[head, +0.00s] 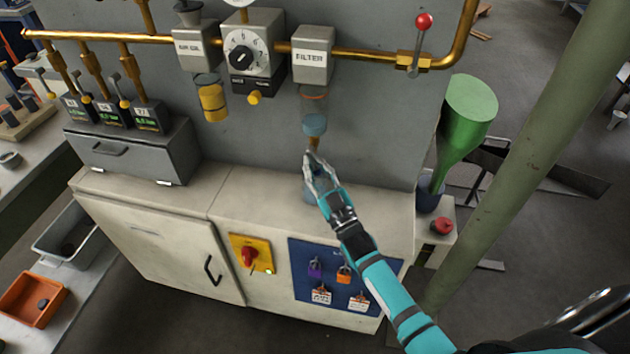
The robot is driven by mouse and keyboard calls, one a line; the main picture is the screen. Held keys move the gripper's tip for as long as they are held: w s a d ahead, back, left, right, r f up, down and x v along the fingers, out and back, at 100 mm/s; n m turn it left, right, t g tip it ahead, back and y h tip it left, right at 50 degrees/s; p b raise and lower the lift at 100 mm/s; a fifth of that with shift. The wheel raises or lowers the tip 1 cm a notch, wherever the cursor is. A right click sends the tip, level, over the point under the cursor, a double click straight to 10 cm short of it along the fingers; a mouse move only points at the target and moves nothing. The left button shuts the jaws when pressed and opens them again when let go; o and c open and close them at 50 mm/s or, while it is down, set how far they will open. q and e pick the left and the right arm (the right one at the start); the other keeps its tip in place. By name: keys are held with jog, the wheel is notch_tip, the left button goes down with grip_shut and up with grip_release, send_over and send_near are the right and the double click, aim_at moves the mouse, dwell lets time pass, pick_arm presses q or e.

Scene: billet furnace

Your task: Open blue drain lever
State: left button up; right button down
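The filter unit (311,55), a grey box labelled FILTER, hangs on the brass pipe. Below it is a clear bowl (314,122) with blue liquid in the bottom. A short brass-coloured stub (314,142) shows under the bowl. I cannot make out a blue lever there; my gripper covers the area just below the stub. My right gripper (312,160) reaches up from the lower right, its fingertips at or just under the stub. Whether it touches anything, or how far its fingers are apart, is not clear. A bluish container (311,191) is partly hidden behind it. My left gripper is out of view.
A regulator dial (240,55) and a yellow-filled bowl (212,101) hang to the left. A red-knobbed lever (423,22) is on the pipe at right. A green funnel (466,110) stands right of the cabinet (150,225). A green post (530,150) crosses the right side.

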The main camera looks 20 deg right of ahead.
pick_arm(q)
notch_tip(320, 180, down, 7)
jog(key=b, duration=0.6)
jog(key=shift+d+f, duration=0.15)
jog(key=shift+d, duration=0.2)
pick_arm(e)
jog(key=shift+w+a+f+m+t+h, duration=0.15)
jog(key=shift+m+t+h, duration=0.4)
jog(key=shift+m, duration=0.4)
jog(key=shift+w+a+m+t+h, duration=0.15)
jog(key=shift+m+t+h, duration=0.25)
jog(key=shift+m+h, duration=0.4)
jog(key=shift+w+a+f+m+t+h, duration=0.15)
jog(key=shift+m+t+h, duration=0.3)
jog(key=shift+m, duration=0.6)
jog(key=shift+s+r, duration=0.1)
jog(key=c, duration=1.4)
grip_release()
jog(key=shift+r, duration=0.1)
jog(key=shift+s, duration=0.1)
